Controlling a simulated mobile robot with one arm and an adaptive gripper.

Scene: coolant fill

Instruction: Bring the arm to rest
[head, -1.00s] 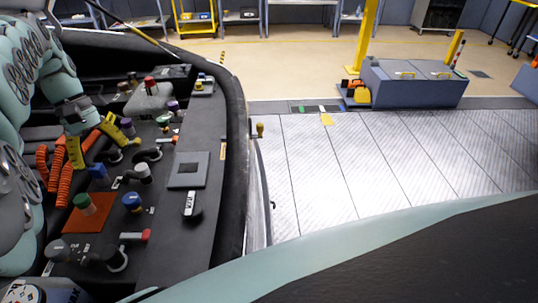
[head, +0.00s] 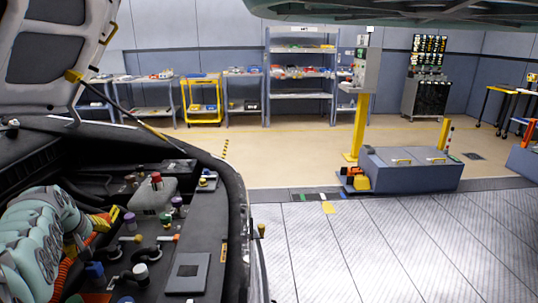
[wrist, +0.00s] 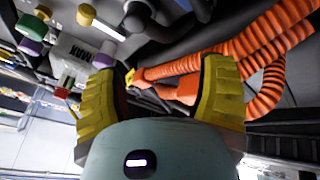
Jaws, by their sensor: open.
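My gripper (head: 106,221) is in the engine bay at the lower left of the head view, partly hidden behind my arm. In the wrist view its two yellow fingers (wrist: 160,72) stand wide apart with nothing held between them. An orange corrugated hose (wrist: 265,38) lies beyond the fingers and passes behind the right one; I cannot tell whether they touch. A white reservoir (head: 152,194) with a red cap (head: 156,179) stands to the right of the gripper in the head view. The reservoir (wrist: 75,45) is at the upper left in the wrist view.
Several coloured caps and fittings crowd the bay around my gripper. The raised hood (head: 55,70) and its prop rod (head: 135,110) are at left. The bay's dark front edge (head: 238,225) borders open floor (head: 350,240). A grey box (head: 410,172) and shelves stand farther off.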

